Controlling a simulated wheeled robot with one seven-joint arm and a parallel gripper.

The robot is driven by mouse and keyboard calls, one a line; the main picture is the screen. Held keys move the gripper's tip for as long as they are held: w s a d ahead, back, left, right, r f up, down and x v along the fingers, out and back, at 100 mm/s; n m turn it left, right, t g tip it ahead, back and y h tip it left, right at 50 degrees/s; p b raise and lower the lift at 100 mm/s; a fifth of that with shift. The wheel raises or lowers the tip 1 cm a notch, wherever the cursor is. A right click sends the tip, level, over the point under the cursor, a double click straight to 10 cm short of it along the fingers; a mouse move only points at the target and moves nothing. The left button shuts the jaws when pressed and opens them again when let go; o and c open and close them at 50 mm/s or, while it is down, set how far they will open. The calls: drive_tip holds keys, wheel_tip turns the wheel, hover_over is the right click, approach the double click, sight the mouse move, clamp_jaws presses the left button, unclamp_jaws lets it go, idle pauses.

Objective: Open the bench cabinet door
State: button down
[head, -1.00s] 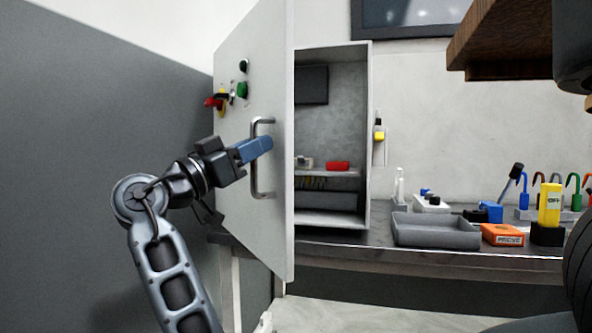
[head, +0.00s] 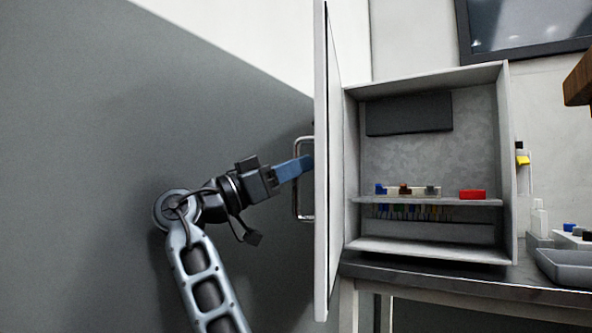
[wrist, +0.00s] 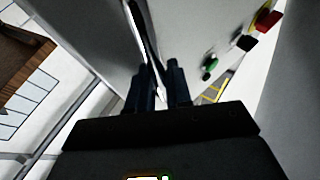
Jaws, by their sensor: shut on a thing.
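The bench cabinet (head: 507,150) stands on the bench with its interior in full view. Its door (head: 321,180) is swung wide open to the left and shows nearly edge-on in the head view. The door's metal handle (head: 298,190) is on the outer face. My blue-fingered gripper (head: 304,165) is at the handle and shut on it, left of the door. In the wrist view my dark fingers (wrist: 160,85) point at the door face (wrist: 205,30); the handle between them is hard to make out there.
Inside the cabinet a shelf (head: 430,201) holds small parts and a red block (head: 472,194). A grey tray (head: 568,268) and other items stand on the bench (head: 470,285) to the right. A grey wall (head: 90,150) lies left of my arm.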

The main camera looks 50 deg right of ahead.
sight(295, 143)
drive_tip(key=shift+d, duration=0.15)
drive_tip(key=c, duration=1.1)
unclamp_jaws()
wheel_tip(295, 143, up, 4)
drive_tip(key=shift+w+r+p, duration=0.1)
drive_tip(key=shift+r+p, duration=0.15)
drive_tip(key=shift+p, duration=0.25)
drive_tip(key=s+d+r+p, duration=0.1)
drive_tip(key=s+d+r, duration=0.6)
drive_tip(key=s, duration=0.1)
drive_tip(key=shift+s, duration=0.35)
drive_tip(key=shift+s+d, duration=0.15)
drive_tip(key=shift+d, duration=0.05)
drive_tip(key=shift+d+f, duration=0.1)
drive_tip(key=shift+d, duration=0.05)
drive_tip(key=shift+c, duration=0.2)
